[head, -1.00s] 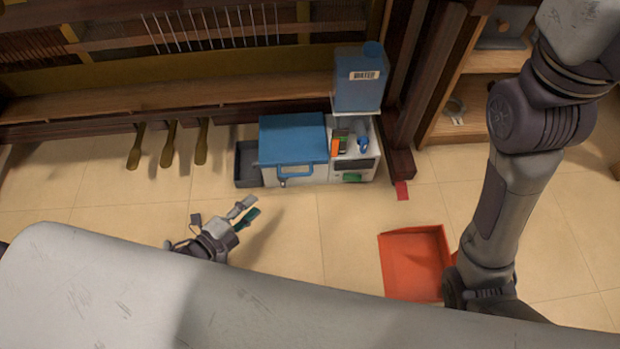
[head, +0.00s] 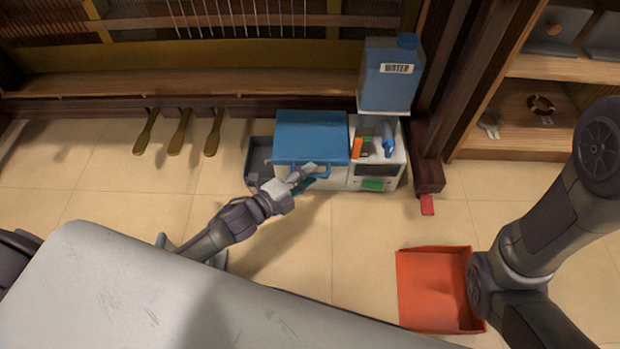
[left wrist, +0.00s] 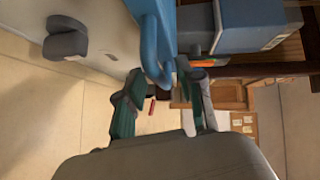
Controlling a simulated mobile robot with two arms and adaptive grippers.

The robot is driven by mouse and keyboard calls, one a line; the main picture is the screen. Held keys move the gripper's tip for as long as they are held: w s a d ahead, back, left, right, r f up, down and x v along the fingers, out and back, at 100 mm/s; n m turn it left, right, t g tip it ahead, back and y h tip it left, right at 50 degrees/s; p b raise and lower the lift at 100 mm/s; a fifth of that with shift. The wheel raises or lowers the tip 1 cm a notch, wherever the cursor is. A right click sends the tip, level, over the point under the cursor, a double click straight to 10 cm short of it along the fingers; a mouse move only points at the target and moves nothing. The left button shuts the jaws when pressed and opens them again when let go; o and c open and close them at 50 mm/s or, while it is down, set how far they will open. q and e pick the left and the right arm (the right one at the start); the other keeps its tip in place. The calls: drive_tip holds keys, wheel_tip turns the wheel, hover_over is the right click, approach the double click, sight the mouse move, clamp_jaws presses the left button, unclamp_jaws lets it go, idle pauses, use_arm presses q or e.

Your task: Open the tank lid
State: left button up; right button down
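The tank has a white body (head: 337,183) and a blue lid (head: 311,133), which lies closed on top in the head view. A blue handle (head: 323,173) sticks out from the lid's front edge. My left gripper (head: 308,177) is at this handle, coming in from the front left. In the left wrist view, the fingers of my left gripper (left wrist: 163,80) are spread, with the handle (left wrist: 153,62) between their tips. A gap shows between handle and fingers, so it is not gripped. My right gripper is out of view; only part of the right arm shows.
A blue water container (head: 390,82) stands behind a white unit (head: 398,158) right of the tank. A dark tray (head: 258,158) adjoins the tank's left side. A red-orange dustpan-like tray (head: 430,285) lies on the floor. Wooden pedals (head: 180,132) hang at left.

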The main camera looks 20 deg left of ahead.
use_arm(q)
drive_tip(key=shift+w+d, duration=0.25)
drive_tip(key=shift+w, duration=0.2)
clamp_jaws()
drive_tip(key=shift+f, duration=0.1)
